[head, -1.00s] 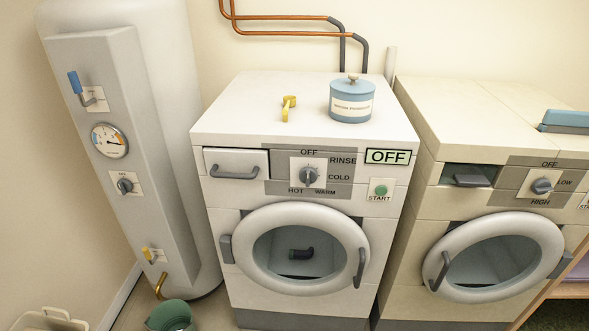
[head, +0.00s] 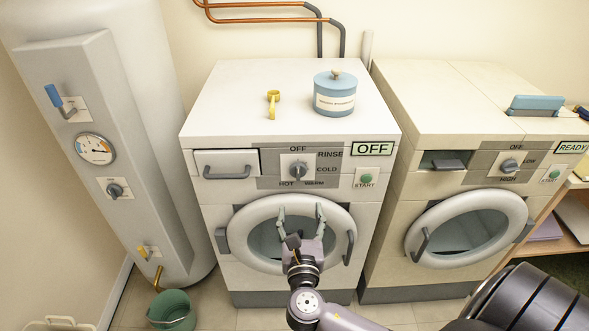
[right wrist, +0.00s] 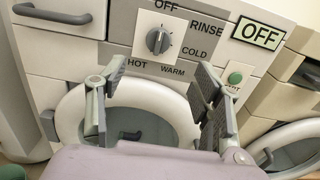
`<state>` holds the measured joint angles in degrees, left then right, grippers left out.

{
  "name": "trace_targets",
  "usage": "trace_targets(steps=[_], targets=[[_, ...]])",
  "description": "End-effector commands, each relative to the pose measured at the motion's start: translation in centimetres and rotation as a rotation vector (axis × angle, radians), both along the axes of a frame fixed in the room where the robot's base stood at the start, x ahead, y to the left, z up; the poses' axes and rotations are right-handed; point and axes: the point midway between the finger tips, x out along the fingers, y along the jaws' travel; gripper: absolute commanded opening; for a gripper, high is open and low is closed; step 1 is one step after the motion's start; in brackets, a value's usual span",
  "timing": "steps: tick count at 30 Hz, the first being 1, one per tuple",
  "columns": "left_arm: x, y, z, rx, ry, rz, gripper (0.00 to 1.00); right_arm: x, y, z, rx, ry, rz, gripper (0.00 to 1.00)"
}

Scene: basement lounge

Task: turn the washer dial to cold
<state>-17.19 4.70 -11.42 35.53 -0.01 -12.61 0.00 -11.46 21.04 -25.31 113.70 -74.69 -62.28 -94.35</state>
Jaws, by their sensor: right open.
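The washer (head: 230,240) is the white machine in the middle of the head view. Its grey dial (head: 298,170) sits on a panel marked OFF at the top, RINSE and COLD at the right, WARM and HOT below. The dial (right wrist: 158,41) also shows in the right wrist view, its ridge near vertical, seemingly towards OFF. The washer's display (head: 373,149) reads OFF. My right gripper (head: 301,209) is open and empty in front of the round door, below the dial and apart from it. Its spread fingers also show in the right wrist view (right wrist: 160,72). My left gripper is out of view.
The green START button (head: 366,177) is right of the dial, the detergent drawer (head: 226,163) left. A blue canister (head: 335,95) and yellow scoop (head: 272,104) stand on top. A dryer (head: 440,120) is at right, a boiler (head: 110,150) at left, a green bucket (head: 171,310) on the floor.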

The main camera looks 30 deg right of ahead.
Motion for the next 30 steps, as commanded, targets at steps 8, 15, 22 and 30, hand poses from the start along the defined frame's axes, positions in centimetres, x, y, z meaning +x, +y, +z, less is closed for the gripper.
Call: trace_targets(steps=[8,15,22,30], targets=[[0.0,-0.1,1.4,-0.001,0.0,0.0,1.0,5.1,-3.2,0.3,-0.001,-0.002,-0.001,0.6],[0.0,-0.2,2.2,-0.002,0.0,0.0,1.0,9.6,-5.9,0.2,0.001,-0.001,-0.002,0.6],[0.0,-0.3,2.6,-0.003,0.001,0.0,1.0,12.5,-7.7,0.0,0.003,0.001,-0.001,0.6],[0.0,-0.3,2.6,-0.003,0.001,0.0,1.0,13.5,-8.3,-0.1,0.004,0.001,0.0,0.6]])
